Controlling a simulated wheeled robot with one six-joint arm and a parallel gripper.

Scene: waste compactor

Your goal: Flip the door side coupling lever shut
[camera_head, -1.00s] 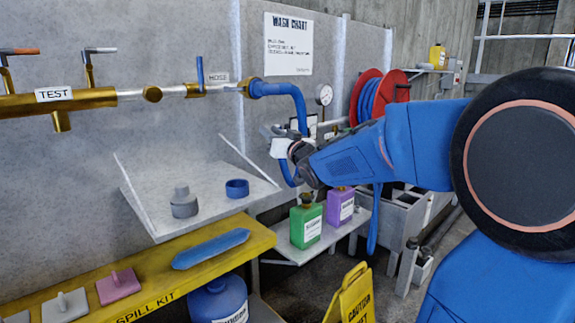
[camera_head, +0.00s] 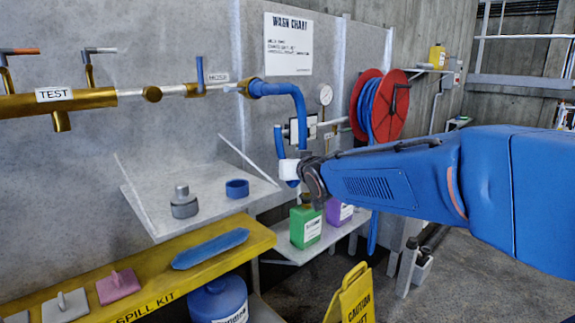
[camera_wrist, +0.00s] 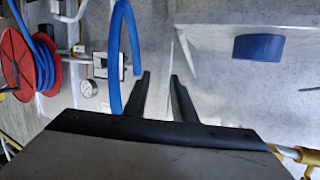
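The blue hose (camera_head: 298,105) joins the brass pipe (camera_head: 85,100) at a coupling (camera_head: 244,88) by the HOSE label. Its levers are too small to make out, so I cannot tell whether the door side one is open or shut. My gripper (camera_head: 290,170) is below and right of the coupling, near the hanging hose; its fingertips are not clear in the head view. In the wrist view, the two dark fingers (camera_wrist: 160,82) are apart with nothing held between them. The hose (camera_wrist: 120,55) passes just left of them. The coupling is not visible there.
A shelf (camera_head: 150,205) with a grey fitting (camera_head: 184,203) and a blue ring (camera_head: 237,188) stands left of my gripper. Green (camera_head: 305,222) and purple (camera_head: 339,213) bottles stand below. A red reel (camera_head: 385,105) is behind. A yellow caution sign (camera_head: 352,298) stands in front.

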